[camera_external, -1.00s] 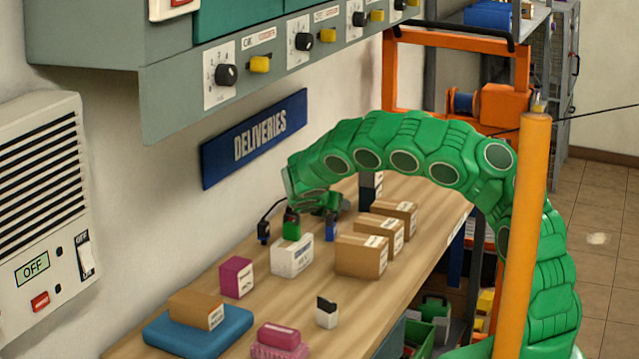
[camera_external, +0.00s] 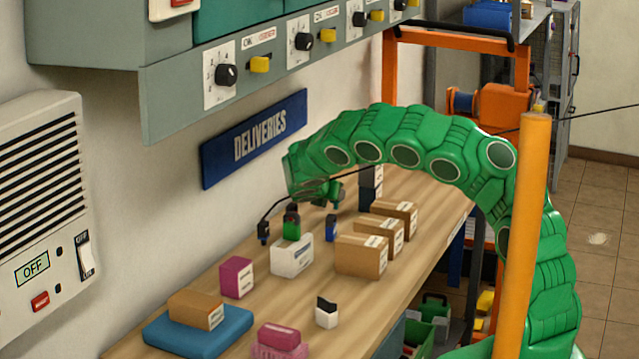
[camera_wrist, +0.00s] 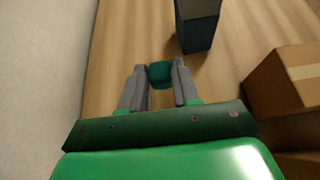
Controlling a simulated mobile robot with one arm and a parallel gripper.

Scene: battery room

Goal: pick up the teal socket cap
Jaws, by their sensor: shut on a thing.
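The teal socket cap (camera_wrist: 159,75) sits between my two grey fingertips in the wrist view, with a finger against each side. My gripper (camera_wrist: 158,78) is shut on it, above the wooden bench. In the external view, my gripper (camera_external: 334,194) hangs over the bench below the DELIVERIES sign, and I cannot make out the cap there. How far the cap is from the bench top is hard to tell.
A dark box (camera_wrist: 198,24) stands just beyond my gripper. Cardboard boxes (camera_external: 361,256) line the bench's right side. A green-and-black item (camera_external: 291,224), a white box (camera_external: 292,258) and a magenta box (camera_external: 236,277) stand nearer. The wall (camera_wrist: 45,70) is close on the left.

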